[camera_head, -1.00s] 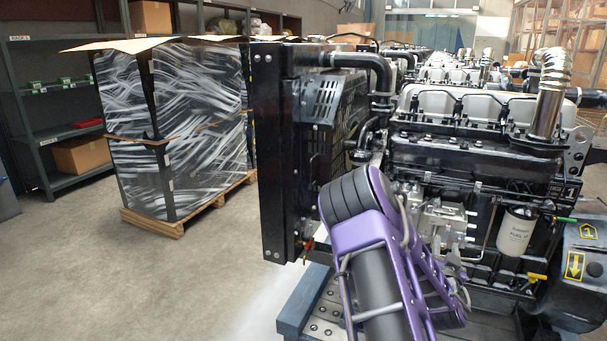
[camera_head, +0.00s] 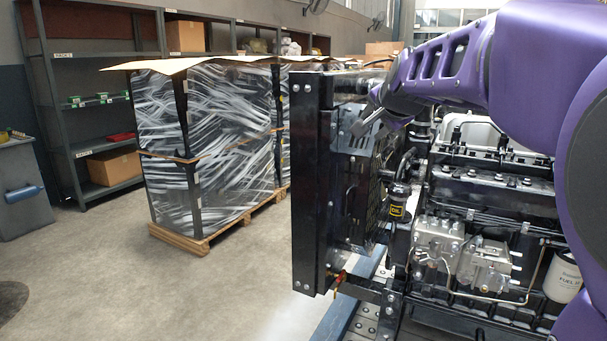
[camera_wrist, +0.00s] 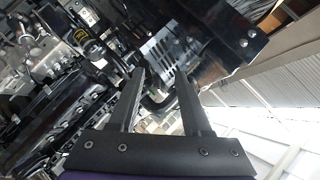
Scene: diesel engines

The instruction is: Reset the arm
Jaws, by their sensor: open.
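My purple arm reaches in from the right across the upper part of the head view. My gripper (camera_head: 370,121) is at its end, in front of the upper part of the black radiator frame (camera_head: 312,190) in that view. In the wrist view my gripper (camera_wrist: 160,76) has its two dark fingers apart, with nothing held between them. The engine's black pipe and a perforated metal guard (camera_wrist: 165,50) show behind the fingers. Whether the fingers touch the engine cannot be told.
The diesel engine (camera_head: 480,200) fills the right side, with a white fuel filter (camera_head: 563,276) low at right. A wrapped pallet load (camera_head: 225,150) stands left of it. Shelving (camera_head: 62,100) and a grey bench (camera_head: 22,195) are farther left.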

